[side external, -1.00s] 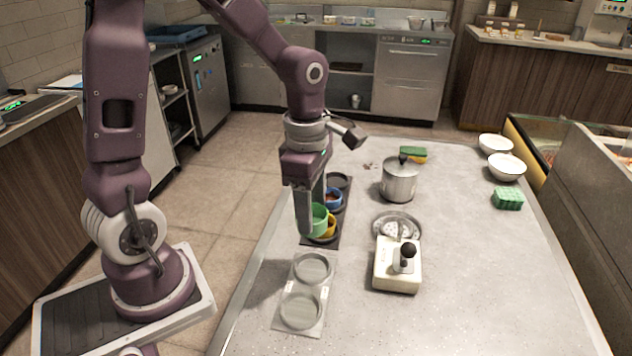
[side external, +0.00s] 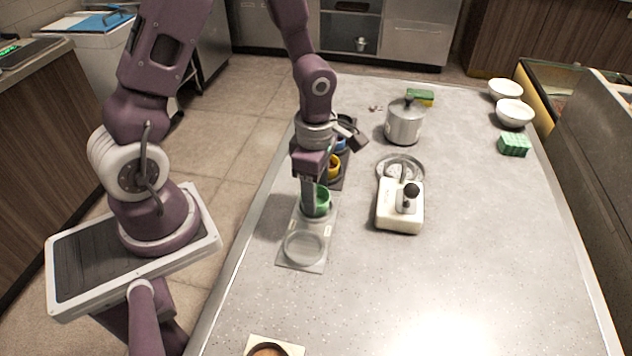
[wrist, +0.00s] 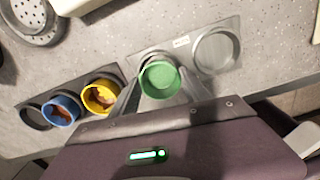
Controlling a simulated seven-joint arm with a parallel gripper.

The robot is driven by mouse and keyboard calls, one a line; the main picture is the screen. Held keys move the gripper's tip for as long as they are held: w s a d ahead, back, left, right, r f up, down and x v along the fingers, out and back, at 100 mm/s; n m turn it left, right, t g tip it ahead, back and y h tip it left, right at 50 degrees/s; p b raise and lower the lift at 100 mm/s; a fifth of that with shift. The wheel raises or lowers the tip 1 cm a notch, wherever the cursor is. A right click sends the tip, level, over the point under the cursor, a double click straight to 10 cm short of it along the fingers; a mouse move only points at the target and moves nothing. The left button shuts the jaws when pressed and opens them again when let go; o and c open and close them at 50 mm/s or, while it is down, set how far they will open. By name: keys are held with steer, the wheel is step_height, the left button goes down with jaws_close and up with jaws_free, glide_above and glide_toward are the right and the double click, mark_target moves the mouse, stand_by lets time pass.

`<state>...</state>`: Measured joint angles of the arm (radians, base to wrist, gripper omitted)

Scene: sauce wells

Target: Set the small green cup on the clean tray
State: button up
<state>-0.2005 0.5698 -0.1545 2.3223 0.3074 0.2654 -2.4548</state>
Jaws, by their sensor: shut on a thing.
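The small green cup (side external: 322,201) is held by my gripper (side external: 312,208), which is shut on it. In the wrist view the green cup (wrist: 160,78) looks empty and sits between my fingers. It is over the well of the clean grey tray (side external: 287,257) nearer the dark tray. Whether its base touches the tray is hidden. The other well of the clean tray is empty, as the wrist view (wrist: 216,50) also shows. The dark tray (side external: 339,184) holds a yellow cup (wrist: 100,97) and a blue cup (wrist: 61,111), both with sauce inside.
A white device with a black knob (side external: 400,208) stands right of the clean tray, by a round metal strainer (side external: 384,170). A lidded pot (side external: 405,122), sponge, white bowls (side external: 514,112) and a green block (side external: 514,145) are farther back. The table's front right is clear.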

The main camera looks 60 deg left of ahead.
steer(key=shift+d+f, duration=0.1)
steer(key=shift+f, duration=0.25)
stand_by(0.7)
steer(key=o, duration=1.5)
steer(key=shift+r, duration=0.1)
step_height(320, 180, up, 8)
steer(key=s+d+r+m+t, duration=0.1)
steer(key=s+r+m, duration=0.5)
steer(key=m, duration=0.6)
steer(key=s+d+r+m+t, duration=0.1)
steer(key=s+r+m+t, duration=0.3)
steer(key=s+r+m, duration=0.3)
step_height(320, 180, up, 3)
steer(key=m, duration=0.6)
steer(key=shift+s+d+m+t, duration=0.15)
steer(key=shift+m+t, duration=0.15)
